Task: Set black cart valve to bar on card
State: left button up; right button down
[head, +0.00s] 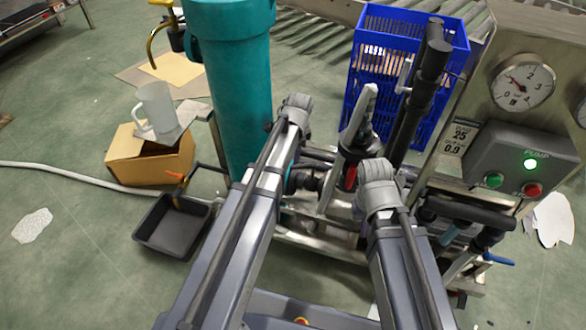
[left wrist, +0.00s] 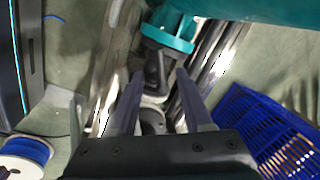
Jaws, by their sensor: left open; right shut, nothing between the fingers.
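My left gripper (left wrist: 155,98) is open in the left wrist view, with one finger on each side of a black valve part (left wrist: 156,72). This part sits below a teal flange. I cannot tell whether the fingers touch it. In the head view my left arm hides most of this spot. My right arm ends in front of the cart's pipes, and its fingers are hidden. The gauge (head: 522,82) needle points up and left, near the low end. The exact reading is too small to tell.
A teal tank (head: 234,90) stands behind my left arm. A blue crate (head: 378,50) is behind the pipes. The pump box (head: 520,160) has a lit green lamp.

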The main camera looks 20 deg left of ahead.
aim_at(294, 166)
pick_arm(q)
jog(key=f+b, duration=0.2)
jog(key=w+f+b, duration=0.1)
jog(key=f+b, duration=0.4)
jog(key=shift+w+a+f+b, duration=0.15)
jog(key=shift+a+f+b, duration=0.15)
jog(key=shift+f+b, duration=0.1)
jog(key=shift+r, duration=0.1)
jog(key=shift+c, duration=0.2)
grip_shut()
dwell(1.0)
